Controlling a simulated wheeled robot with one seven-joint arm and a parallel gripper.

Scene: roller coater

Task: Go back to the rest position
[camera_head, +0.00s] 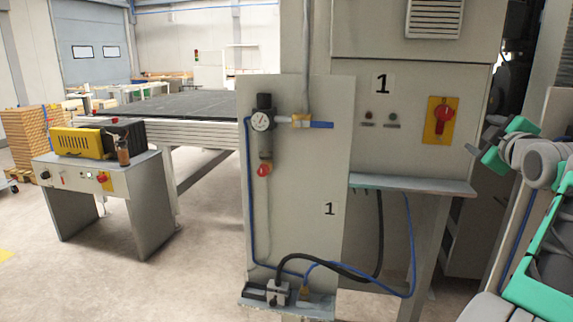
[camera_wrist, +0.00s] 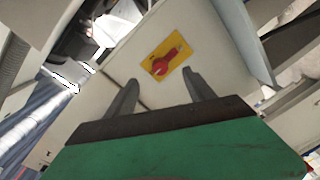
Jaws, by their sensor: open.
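My gripper (camera_head: 482,136) is at the right in the head view, raised in front of the grey machine cabinet. Its green body and my grey and green arm fill the right edge. In the wrist view, my gripper (camera_wrist: 160,84) shows two dark fingers spread apart with nothing between them. Beyond the fingers is a red rotary switch (camera_wrist: 166,62) on a yellow plate. In the head view, the switch (camera_head: 445,115) is on the cabinet front, to the left of my gripper. The gripper appears apart from it.
The cabinet (camera_head: 410,90) has a small ledge (camera_head: 410,185) below its buttons. A panel (camera_head: 300,180) with a gauge (camera_head: 261,122), blue hoses and a black hose stands left of it. A control stand (camera_head: 100,185) and a roller table (camera_head: 180,105) are farther left. Floor between them is clear.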

